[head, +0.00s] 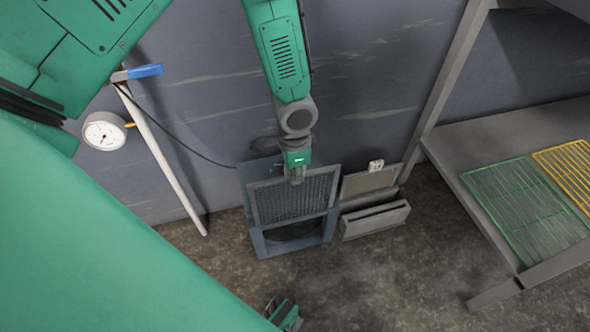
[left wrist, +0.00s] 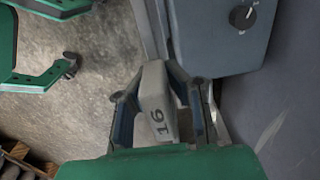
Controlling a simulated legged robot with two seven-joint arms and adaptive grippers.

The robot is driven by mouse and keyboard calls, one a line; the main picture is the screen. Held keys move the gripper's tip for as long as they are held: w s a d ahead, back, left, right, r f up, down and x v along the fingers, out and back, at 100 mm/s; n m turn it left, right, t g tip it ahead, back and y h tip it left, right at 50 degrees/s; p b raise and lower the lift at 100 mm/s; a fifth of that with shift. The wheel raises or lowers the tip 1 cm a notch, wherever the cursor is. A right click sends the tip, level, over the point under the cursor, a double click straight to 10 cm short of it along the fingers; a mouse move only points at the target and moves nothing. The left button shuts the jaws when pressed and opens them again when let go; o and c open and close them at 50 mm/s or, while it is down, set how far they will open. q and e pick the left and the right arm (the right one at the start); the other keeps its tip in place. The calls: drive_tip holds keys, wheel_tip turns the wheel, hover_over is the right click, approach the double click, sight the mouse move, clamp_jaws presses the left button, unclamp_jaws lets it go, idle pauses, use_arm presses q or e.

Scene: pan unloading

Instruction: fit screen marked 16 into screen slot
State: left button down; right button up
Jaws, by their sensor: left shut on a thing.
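The screen marked 16 (head: 292,202) is a grey-framed dark mesh panel in the head view, near-upright at the blue-grey housing (head: 258,244). My left gripper (head: 295,177) is shut on its top tab. In the left wrist view the pale tab with "16" (left wrist: 160,112) sits between the fingers of the left gripper (left wrist: 160,95). The screen covers the upper part of the housing opening; a dark round opening shows below it. I cannot tell whether its edges are inside the slot. My right gripper (head: 284,312) shows small at the bottom edge; its jaw state is unclear.
A second framed screen (head: 369,182) and a low grey rack (head: 376,220) stand right of the housing. A metal shelf (head: 490,147) with green (head: 522,203) and yellow (head: 568,165) wire grids is at right. A gauge (head: 104,131) and pale pole (head: 165,165) are at left.

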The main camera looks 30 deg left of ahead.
sight(295, 200)
use_arm(q)
drive_tip(key=shift+f+b, duration=1.55)
drive_tip(key=shift+f, duration=1.55)
idle(1.2)
drive_tip(key=shift+f, duration=2.55)
idle(1.2)
